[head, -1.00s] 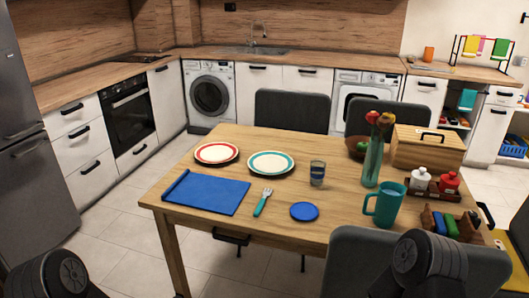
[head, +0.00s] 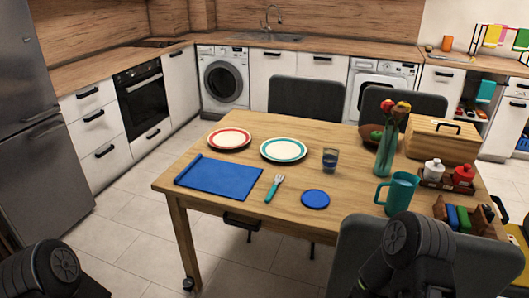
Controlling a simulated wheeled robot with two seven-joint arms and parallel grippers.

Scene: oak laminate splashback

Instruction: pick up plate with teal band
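The plate with the teal band (head: 284,149) lies flat on the wooden table (head: 243,210), near the table's far edge. It is white with a teal ring near its rim and has a dark edge under it. Nothing covers it. A similar plate with a red band (head: 229,138) lies just to its left, very close. Parts of my two arms show at the bottom left and bottom right corners of the head view, well short of the plate. Neither gripper's fingers can be seen.
Near the plate are a glass (head: 330,160), a teal-handled fork (head: 274,188), a blue mat (head: 219,176) and a blue disc (head: 315,199). A teal mug (head: 398,193) and a vase (head: 386,150) stand right. Grey chairs (head: 307,97) flank the table. Floor is clear at left.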

